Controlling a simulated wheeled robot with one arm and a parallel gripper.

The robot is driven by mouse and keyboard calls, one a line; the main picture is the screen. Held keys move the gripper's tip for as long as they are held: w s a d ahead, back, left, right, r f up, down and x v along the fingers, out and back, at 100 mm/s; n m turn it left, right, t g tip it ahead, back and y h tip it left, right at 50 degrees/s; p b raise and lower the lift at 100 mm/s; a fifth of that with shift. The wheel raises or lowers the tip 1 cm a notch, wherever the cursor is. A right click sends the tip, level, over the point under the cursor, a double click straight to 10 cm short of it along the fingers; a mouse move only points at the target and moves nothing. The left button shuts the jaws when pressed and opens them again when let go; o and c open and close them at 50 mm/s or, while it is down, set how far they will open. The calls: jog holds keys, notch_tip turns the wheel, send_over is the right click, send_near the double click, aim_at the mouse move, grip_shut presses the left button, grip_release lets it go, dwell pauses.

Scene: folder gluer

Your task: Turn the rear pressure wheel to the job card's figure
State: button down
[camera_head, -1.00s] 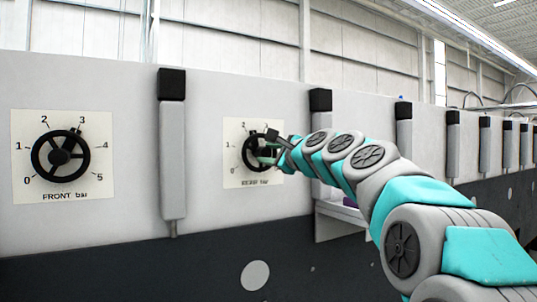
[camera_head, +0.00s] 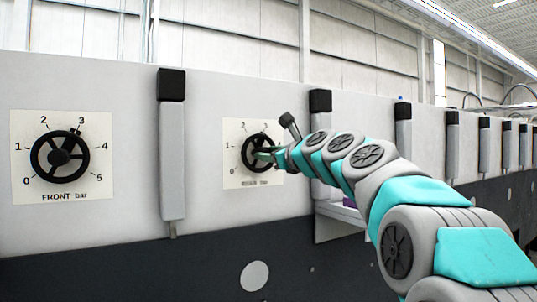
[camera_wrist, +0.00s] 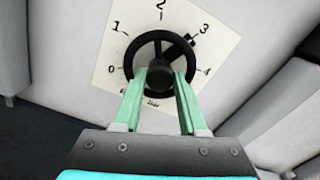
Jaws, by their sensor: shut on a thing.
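The rear pressure wheel (camera_head: 248,154) is a black spoked handwheel on a white dial plate (camera_head: 233,180), partly covered by my gripper (camera_head: 268,156) in the head view. In the wrist view, the green fingers of my gripper (camera_wrist: 160,82) are shut on the hub of the rear wheel (camera_wrist: 131,52). The wheel's black pointer block (camera_wrist: 191,39) is close to the 3 mark. Figures 0 to 4 show; the 5 is hidden there. No job card is visible.
The front wheel (camera_head: 60,157) has its own dial at the left, its pointer near 3. A grey upright bar with a black cap (camera_head: 172,150) stands between the dials, and another (camera_head: 320,100) just right of the rear dial. A pale shelf (camera_head: 340,212) sits below my arm.

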jog(key=shift+f, duration=0.2)
jog(key=shift+c, duration=2.2)
grip_release()
jog(key=shift+r, duration=0.1)
jog(key=v, duration=0.7)
jog(key=shift+s+d+b, duration=0.25)
jog(key=shift+s+b, duration=0.1)
